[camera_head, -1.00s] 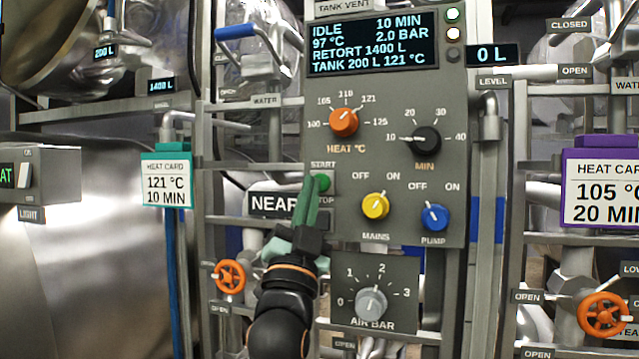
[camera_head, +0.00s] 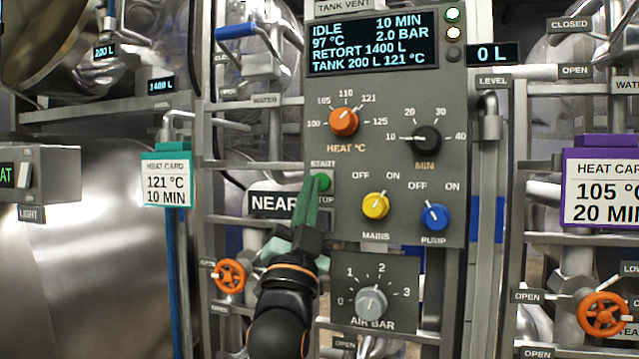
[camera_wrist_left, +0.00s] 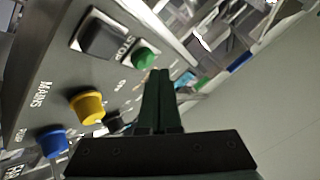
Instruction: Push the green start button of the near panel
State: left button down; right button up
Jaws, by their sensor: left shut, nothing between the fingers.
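The near panel (camera_head: 388,110) is a grey plate with a display reading IDLE, 97 °C, 2.0 BAR. Its green start button (camera_head: 323,181) sits at the left edge under the START label. It also shows in the left wrist view (camera_wrist_left: 144,57). My left gripper (camera_head: 311,180), with green fingers, is shut and empty. Its tips are at the button's left side in the head view and cover part of it. In the wrist view the tips lie just below the button; I cannot tell whether they touch. My right gripper is not in view.
Below the button, the STOP control shows as a dark square in the wrist view (camera_wrist_left: 99,37). The yellow MAINS knob (camera_head: 375,206) and blue PUMP knob (camera_head: 435,216) are to the right. An orange valve wheel (camera_head: 229,277) stands left of my arm.

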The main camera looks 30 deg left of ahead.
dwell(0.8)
pick_arm(q)
jog(key=shift+w+a, duration=0.1)
jog(key=shift+w, duration=0.35)
jog(key=shift+w+a+p, duration=0.2)
jog(key=shift+w+p, duration=0.15)
jog(key=shift+w, duration=0.3)
dwell(0.7)
dwell(0.3)
jog(key=shift+s+d, duration=0.15)
jog(key=shift+s, duration=0.4)
jog(key=shift+s+d, duration=0.15)
jog(key=shift+s, duration=0.35)
jog(key=s, duration=0.2)
jog(key=s+d+p, duration=0.1)
jog(key=s, duration=0.2)
jog(key=shift+w+f, duration=0.1)
dwell(0.5)
